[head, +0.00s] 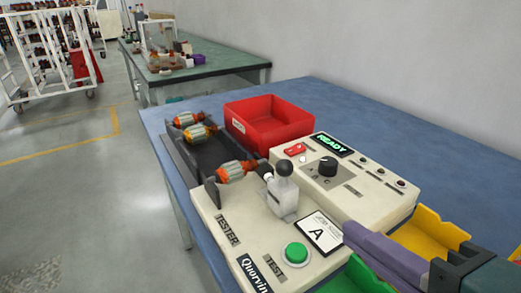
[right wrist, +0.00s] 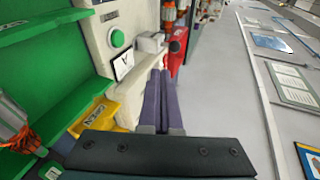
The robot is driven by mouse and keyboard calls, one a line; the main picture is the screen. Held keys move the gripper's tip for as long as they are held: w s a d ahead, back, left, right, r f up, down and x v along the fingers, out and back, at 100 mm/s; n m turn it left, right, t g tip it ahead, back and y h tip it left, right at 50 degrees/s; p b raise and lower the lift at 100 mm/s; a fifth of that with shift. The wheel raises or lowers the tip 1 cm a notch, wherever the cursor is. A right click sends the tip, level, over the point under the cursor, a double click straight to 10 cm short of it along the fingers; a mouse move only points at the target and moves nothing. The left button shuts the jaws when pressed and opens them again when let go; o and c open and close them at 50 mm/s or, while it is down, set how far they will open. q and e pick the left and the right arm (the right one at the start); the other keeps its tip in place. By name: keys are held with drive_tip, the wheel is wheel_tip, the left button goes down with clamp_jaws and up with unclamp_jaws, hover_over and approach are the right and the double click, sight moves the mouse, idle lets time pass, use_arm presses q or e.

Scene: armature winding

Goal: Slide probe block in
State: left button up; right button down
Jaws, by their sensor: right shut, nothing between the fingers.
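The probe block (head: 284,203) is a pale block with a dark ball knob on top, standing on the cream tester (head: 225,225). It also shows in the right wrist view (right wrist: 150,43). An armature (head: 236,171) with an orange and yellow-green winding lies just left of the block, its shaft end near it. I cannot tell whether block and armature touch. My right gripper (head: 350,234) has purple fingers, shut and empty, over the tester's right side, apart from the block. The fingers also show in the right wrist view (right wrist: 160,74). My left gripper is out of view.
The tester has a green button (head: 296,254), a "READY" display (head: 333,145) and an "A" card (head: 318,233). More armatures (head: 199,132) lie in a dark rack behind. A red bin (head: 268,122), yellow bin (head: 430,240) and green bin (head: 358,277) surround it.

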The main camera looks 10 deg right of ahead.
drive_tip(key=b, duration=0.2)
approach(286, 180)
drive_tip(key=shift+w+a+f, duration=0.15)
drive_tip(key=shift+w+f, duration=0.45)
drive_tip(key=shift+f, duration=0.35)
drive_tip(key=w, duration=0.2)
drive_tip(key=shift+w+a+r, duration=0.2)
drive_tip(key=shift+w+r, duration=0.05)
drive_tip(key=shift+r, duration=0.05)
drive_tip(key=shift+w+a+r, duration=0.1)
drive_tip(key=shift+w+r, duration=0.05)
drive_tip(key=shift+w, duration=0.5)
drive_tip(key=shift+w, duration=0.1)
